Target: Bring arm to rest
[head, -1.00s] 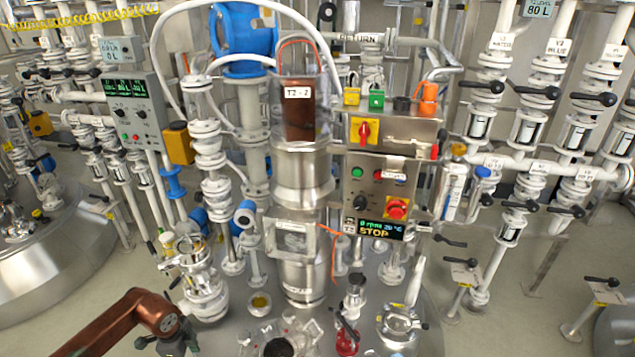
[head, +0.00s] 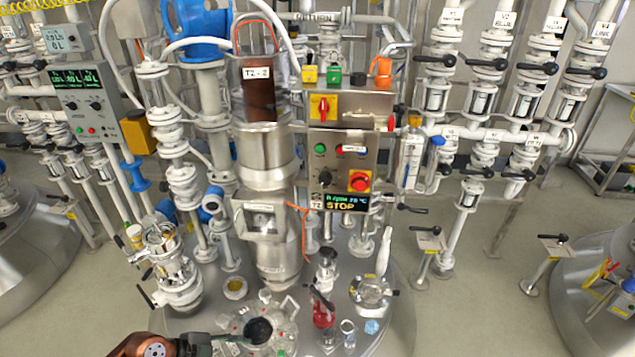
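A copper-coloured part of my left arm (head: 135,346) comes in at the bottom edge, left of the middle. My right gripper and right arm are not in view.
A reactor with a control panel (head: 343,165) reading STOP stands in the middle. On its lid are a red-filled glass vessel (head: 324,312), a small clear beaker (head: 347,333) and a white-topped port (head: 372,290). Valve pipes (head: 490,135) stand at right.

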